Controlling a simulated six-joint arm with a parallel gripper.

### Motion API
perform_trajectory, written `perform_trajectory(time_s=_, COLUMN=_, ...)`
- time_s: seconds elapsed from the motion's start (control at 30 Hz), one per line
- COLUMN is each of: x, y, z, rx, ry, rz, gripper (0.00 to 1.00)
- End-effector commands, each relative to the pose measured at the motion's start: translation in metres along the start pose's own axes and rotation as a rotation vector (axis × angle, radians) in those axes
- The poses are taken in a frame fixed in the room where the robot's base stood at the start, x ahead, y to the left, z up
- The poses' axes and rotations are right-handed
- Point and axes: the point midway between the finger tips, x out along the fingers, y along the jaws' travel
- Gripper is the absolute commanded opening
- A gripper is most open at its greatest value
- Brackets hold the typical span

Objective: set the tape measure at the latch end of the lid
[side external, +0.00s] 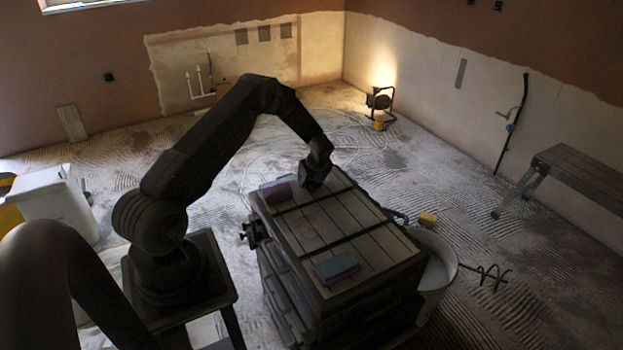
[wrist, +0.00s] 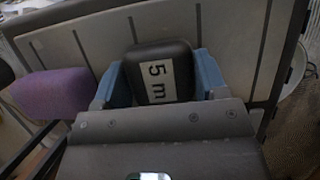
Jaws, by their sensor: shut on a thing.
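The tape measure (wrist: 160,72) is a dark rounded block with a white "5 m" label in the wrist view. My gripper (wrist: 160,82) is shut on it, with a blue finger against each side. In the side view my gripper (side external: 316,172) is over the far part of the lid (side external: 325,217), and the tape measure is hidden there. The lid is a pale ribbed top with dark cross strips on a stack of dark cases. Whether the tape measure touches the lid I cannot tell. A dark latch-like fitting (side external: 252,234) shows on the stack's left side.
A purple block (side external: 277,192) lies on the lid near my gripper, left of it in the wrist view (wrist: 50,92). A blue-grey block (side external: 337,267) lies at the lid's near end. A white bucket (side external: 441,268) stands right of the stack. The lid's middle is mostly clear.

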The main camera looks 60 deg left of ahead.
Motion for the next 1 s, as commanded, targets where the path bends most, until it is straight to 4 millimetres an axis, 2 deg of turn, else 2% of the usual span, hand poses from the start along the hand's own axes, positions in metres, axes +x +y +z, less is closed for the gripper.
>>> perform_trajectory(time_s=0.33, x=0.003, y=-0.001, z=-0.001, rx=0.0, ry=-0.002, rz=-0.002, gripper=0.36)
perform_trajectory(time_s=0.37, x=0.003, y=0.0, z=-0.001, rx=0.0, ry=-0.001, rz=-0.002, gripper=0.68)
perform_trajectory(time_s=0.6, x=0.003, y=0.0, z=-0.001, rx=0.0, ry=-0.001, rz=-0.002, gripper=0.91)
perform_trajectory(time_s=0.87, x=0.001, y=-0.001, z=0.0, rx=0.0, ry=-0.002, rz=-0.002, gripper=0.91)
perform_trajectory(time_s=1.0, x=-0.01, y=-0.001, z=0.001, rx=0.0, ry=-0.002, rz=-0.004, gripper=0.91)
